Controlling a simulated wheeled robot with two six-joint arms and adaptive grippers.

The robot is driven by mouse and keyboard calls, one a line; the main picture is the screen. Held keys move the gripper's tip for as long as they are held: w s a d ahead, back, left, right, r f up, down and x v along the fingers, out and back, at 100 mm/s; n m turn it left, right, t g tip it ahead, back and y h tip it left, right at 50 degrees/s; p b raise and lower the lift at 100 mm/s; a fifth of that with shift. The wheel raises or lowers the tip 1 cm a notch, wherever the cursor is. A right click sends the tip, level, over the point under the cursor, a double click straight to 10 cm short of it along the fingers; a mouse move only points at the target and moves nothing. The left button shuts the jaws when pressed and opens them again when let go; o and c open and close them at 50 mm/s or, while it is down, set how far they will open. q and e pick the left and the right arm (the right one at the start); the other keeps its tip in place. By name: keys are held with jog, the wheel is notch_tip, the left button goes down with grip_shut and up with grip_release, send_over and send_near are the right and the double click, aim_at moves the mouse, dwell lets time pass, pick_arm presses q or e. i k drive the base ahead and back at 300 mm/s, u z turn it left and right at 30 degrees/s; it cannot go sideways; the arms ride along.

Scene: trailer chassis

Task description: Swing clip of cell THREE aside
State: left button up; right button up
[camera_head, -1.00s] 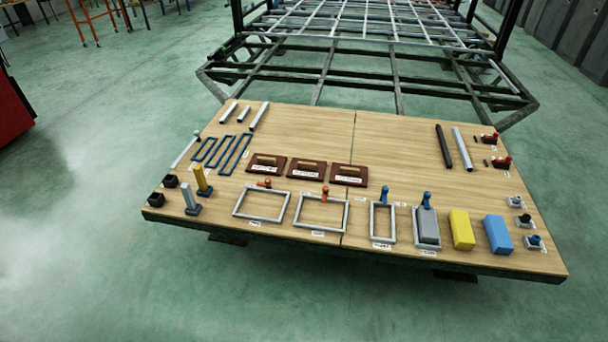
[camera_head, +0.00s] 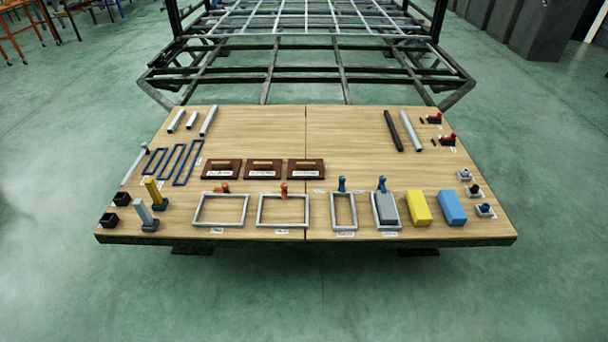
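Four-sided grey frames stand in a row along the table's front, with small labels too small to read. Counting from the left, the third frame (camera_head: 344,212) is narrow and empty, with an upright blue clip (camera_head: 342,184) at its back edge. The fourth frame (camera_head: 376,214) holds a grey block (camera_head: 387,208) and has a blue clip (camera_head: 382,184) at its back. The first frame (camera_head: 220,223) has an orange clip (camera_head: 222,188) lying sideways behind it; the second frame (camera_head: 283,224) has an upright orange clip (camera_head: 284,190). Neither gripper is in view.
The wooden table (camera_head: 350,134) also bears a yellow block (camera_head: 420,208), a blue block (camera_head: 452,208), brown plaques (camera_head: 264,170), blue loops (camera_head: 172,161) and grey bars. The trailer chassis (camera_head: 300,71) stands behind it. The floor in front is clear.

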aim_at(342, 179)
jog(key=u, duration=1.5)
jog(key=i, duration=2.3)
jog(key=z, duration=2.6)
